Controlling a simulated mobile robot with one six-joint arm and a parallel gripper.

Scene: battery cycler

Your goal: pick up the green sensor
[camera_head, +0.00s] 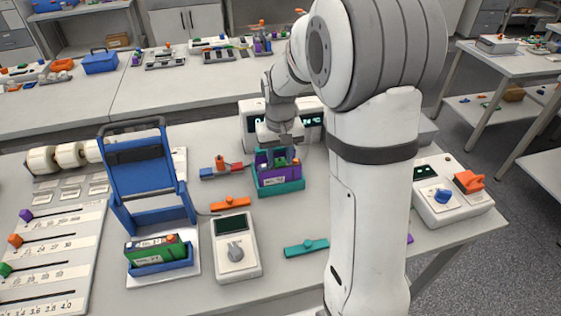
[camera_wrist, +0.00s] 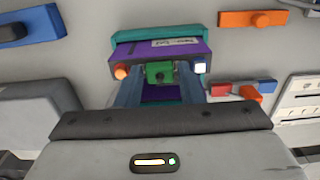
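A small green block (camera_wrist: 160,72), which I take to be the green sensor, sits on top of a purple battery block in the wrist view, between an orange knob and a white-and-blue one. In the head view its green top (camera_head: 281,161) shows just below my gripper (camera_head: 283,140). In the wrist view, my gripper (camera_wrist: 161,88) has its two fingers apart, one on each side of the green block. The fingers look open around it; whether they touch it is hard to tell. Their tips are partly lost against the purple block (camera_wrist: 203,50).
The purple block sits in a teal cradle (camera_head: 279,189). Close by are a display unit (camera_head: 252,128), an orange bar (camera_head: 230,203), a red-and-blue piece (camera_head: 222,170) and a teal bar (camera_head: 306,247). A blue frame (camera_head: 143,172) stands left, a dial box (camera_head: 235,250) in front.

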